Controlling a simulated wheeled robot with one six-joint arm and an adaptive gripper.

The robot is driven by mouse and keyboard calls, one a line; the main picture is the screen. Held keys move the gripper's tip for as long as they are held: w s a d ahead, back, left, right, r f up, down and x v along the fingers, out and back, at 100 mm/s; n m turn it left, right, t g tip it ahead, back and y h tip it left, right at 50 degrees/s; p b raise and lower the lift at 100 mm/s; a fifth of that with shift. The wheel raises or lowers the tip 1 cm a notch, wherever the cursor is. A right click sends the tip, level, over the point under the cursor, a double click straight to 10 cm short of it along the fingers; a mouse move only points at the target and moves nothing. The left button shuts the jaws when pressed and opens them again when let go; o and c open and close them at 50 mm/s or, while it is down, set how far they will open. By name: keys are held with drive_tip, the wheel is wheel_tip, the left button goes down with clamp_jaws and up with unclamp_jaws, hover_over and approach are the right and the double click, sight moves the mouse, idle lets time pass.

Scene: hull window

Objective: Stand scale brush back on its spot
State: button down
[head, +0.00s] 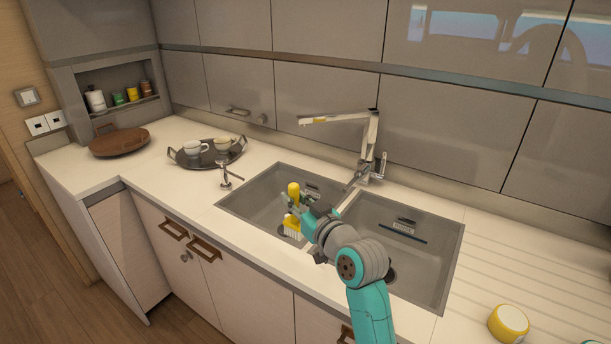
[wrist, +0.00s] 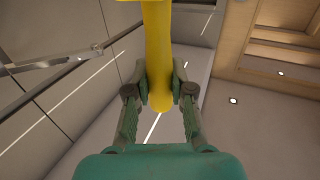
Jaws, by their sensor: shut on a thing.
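The scale brush (head: 292,229) has a yellow handle and pale bristles. It is held over the left sink basin (head: 250,200), roughly upright with the bristles down. My gripper (head: 298,205) is shut on its yellow handle, whose top shows above the fingers. In the wrist view the yellow handle (wrist: 157,45) runs between the two green fingers of my gripper (wrist: 160,88). The bristles do not show there. I cannot make out a marked spot for the brush.
A tall angular tap (head: 370,145) rises behind the sink. The right basin (head: 430,255) lies beside my arm. A tray (head: 222,158) with two cups and a round brown board (head: 120,142) stand on the left counter. A yellow-and-white round thing (head: 508,323) sits on the right ribbed counter.

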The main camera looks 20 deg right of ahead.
sight(296, 222)
drive_tip(key=shift+s+f, duration=0.25)
drive_tip(key=shift+s, duration=0.25)
drive_tip(key=shift+f, duration=3)
drive_tip(key=shift+f, duration=1.05)
drive_tip(key=c, duration=0.9)
unclamp_jaws()
drive_tip(key=shift+c, duration=0.2)
drive_tip(key=v, duration=0.8)
